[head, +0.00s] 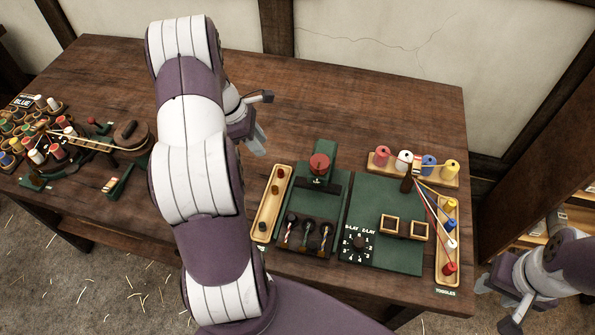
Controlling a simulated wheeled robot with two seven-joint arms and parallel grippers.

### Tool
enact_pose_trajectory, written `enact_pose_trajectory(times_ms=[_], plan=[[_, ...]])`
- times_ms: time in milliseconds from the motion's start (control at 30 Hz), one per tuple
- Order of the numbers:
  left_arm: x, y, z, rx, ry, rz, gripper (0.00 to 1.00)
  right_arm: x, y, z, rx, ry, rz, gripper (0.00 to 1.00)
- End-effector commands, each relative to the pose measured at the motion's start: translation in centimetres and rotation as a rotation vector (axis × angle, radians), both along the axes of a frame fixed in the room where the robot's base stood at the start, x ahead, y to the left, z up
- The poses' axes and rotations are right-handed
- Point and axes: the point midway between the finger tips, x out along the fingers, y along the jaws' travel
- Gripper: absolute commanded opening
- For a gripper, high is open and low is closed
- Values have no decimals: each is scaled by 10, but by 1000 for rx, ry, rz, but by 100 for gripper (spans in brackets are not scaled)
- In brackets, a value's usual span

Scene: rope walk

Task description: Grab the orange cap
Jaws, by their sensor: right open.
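I cannot make out an orange cap for certain. My left arm hides part of the table between the rack and the green boards. My right gripper (508,312) is low at the right, off the table's front right corner, open and apart from everything on the table.
A green board (308,190) with a red spool (319,164) and a wooden tray (271,203) stands right of my left arm. Further right are a second green board (375,230), coloured spools (429,163) and a toggle tray (447,270). The table's back middle (340,95) is clear.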

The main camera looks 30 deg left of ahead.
Motion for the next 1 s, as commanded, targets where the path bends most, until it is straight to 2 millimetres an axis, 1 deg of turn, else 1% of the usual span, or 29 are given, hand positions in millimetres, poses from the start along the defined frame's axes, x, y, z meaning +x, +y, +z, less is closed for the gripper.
enact_pose_trajectory(times_ms=[67, 200, 300, 467, 567, 633, 700, 800, 933, 967, 1000], plan=[[2, -5, -10, -8, 8, 11, 33, 0, 0, 2, 0, 0, 0, 43], [8, -16, -40, -6, 10, 10, 33, 0, 0, 5, 0, 0, 0, 43], [12, -21, -57, -4, 8, 10, 33, 0, 0, 6, 0, 0, 0, 43], [16, -29, -74, -4, 8, 9, 33, 0, 0, 10, 0, 0, 0, 43], [18, -37, -91, -4, 10, 7, 33, 0, 0, 17, 0, 0, 0, 43], [21, -41, -103, -3, 8, 7, 33, 0, 0, 17, 0, 0, 0, 43], [23, -43, -111, -2, 7, 9, 33, 0, 0, 17, 0, 0, 0, 43], [24, -45, -115, -2, 7, 9, 33, 0, 0, 17, 0, 0, 0, 43], [24, -45, -115, -1, 6, 8, 33, 0, 0, 17, 0, 0, 0, 43], [24, -44, -115, -1, 6, 8, 30, 0, 0, 17, 0, 0, 0, 43], [24, -44, -115, -1, 6, 8, 17, 0, 0, 17, 0, 0, 0, 43]])
